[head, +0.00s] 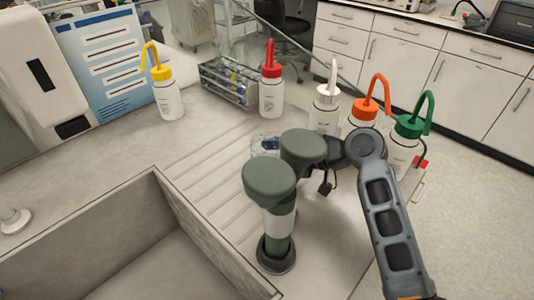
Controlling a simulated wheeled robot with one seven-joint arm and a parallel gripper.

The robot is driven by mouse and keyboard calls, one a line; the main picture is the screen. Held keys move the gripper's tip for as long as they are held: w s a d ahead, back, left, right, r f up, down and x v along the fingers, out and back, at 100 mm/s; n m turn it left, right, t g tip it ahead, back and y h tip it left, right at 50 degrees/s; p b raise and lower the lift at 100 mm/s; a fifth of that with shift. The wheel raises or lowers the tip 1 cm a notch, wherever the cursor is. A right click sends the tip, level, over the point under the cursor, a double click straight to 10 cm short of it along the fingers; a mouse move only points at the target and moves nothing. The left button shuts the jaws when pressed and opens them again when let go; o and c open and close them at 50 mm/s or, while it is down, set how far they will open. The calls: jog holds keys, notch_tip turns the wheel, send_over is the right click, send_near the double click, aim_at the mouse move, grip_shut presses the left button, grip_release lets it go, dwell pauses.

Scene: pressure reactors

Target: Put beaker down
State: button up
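A small clear glass vessel, likely the beaker (265,143), shows on the grooved drainboard behind my arm. Its lower part is hidden by my arm's green-grey joints. I cannot tell whether it touches the board or is held. My arm covers the middle and right of the head view. I cannot make out my gripper's fingertips, nor what they hold.
Wash bottles with yellow (167,95), red (270,92), white (325,108), orange (363,108) and green (405,130) tops stand along the back. A glass-sided rack (228,82) is behind. A sink (150,215) opens at lower left. The left drainboard (205,160) is clear.

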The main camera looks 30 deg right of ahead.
jog(key=o, duration=0.7)
jog(key=shift+f, duration=0.15)
jog(key=shift+c, duration=0.2)
jog(key=o, duration=0.5)
jog(key=shift+c, duration=0.2)
jog(key=shift+r, duration=0.3)
jog(key=s+d, duration=0.3)
jog(key=s+d+b, duration=0.1)
jog(key=s+d, duration=0.1)
jog(key=s, duration=0.1)
jog(key=s+d+b, duration=0.1)
jog(key=s+d, duration=0.2)
jog(key=s, duration=0.1)
jog(key=shift+d+r, duration=0.15)
jog(key=shift+d, duration=0.15)
